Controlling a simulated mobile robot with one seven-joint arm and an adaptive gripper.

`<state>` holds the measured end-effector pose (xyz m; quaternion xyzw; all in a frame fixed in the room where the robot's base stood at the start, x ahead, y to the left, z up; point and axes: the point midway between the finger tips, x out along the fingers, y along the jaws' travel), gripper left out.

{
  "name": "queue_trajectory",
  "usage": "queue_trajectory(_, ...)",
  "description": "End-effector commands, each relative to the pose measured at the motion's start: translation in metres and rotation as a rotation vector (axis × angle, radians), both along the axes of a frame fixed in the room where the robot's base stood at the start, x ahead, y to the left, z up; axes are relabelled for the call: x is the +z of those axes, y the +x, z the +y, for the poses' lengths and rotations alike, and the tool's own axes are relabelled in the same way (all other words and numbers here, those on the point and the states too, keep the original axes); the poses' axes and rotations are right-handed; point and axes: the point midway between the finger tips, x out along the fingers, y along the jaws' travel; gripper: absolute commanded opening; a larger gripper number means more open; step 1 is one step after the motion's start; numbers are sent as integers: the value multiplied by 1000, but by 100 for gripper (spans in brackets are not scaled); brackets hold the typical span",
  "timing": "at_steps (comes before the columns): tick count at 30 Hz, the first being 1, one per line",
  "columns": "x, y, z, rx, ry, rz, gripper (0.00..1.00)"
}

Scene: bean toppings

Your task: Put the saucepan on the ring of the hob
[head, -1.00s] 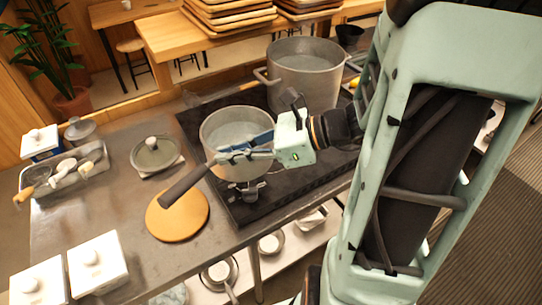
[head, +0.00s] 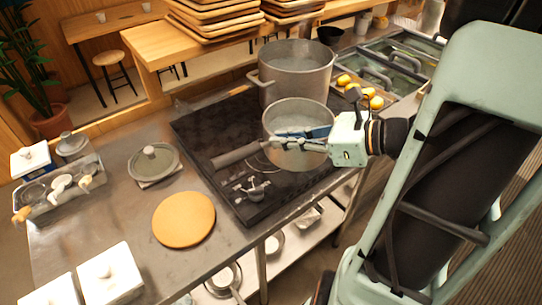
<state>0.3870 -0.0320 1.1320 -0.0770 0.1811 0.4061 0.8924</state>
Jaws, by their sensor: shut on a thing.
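The grey saucepan (head: 299,155) is over the right part of the black hob (head: 206,130), in front of the big pot. Its dark handle (head: 240,153) points left. My gripper (head: 305,141) is shut on the saucepan, with its fingers across the near side by the handle's root. Part of a ring (head: 258,163) shows on the hob, left of and beneath the saucepan. I cannot tell whether the saucepan touches the hob or hangs just above it. The hob surface directly under the saucepan is hidden.
A big pot (head: 296,72) stands at the hob's back. A small metal burner piece (head: 256,190) is at the hob's front. A round wooden board (head: 184,219), a lid (head: 154,161) and a utensil tray (head: 62,190) are on the counter. Yellow items (head: 370,95) lie at right.

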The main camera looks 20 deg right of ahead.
Motion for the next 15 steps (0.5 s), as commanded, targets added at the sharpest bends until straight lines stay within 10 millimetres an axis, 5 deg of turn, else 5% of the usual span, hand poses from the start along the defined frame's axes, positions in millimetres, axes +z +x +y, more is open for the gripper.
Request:
queue_trajectory(10,1,4,-11,-34,2,-8,0)
queue_trajectory(15,-13,27,1,-31,2,-9,0)
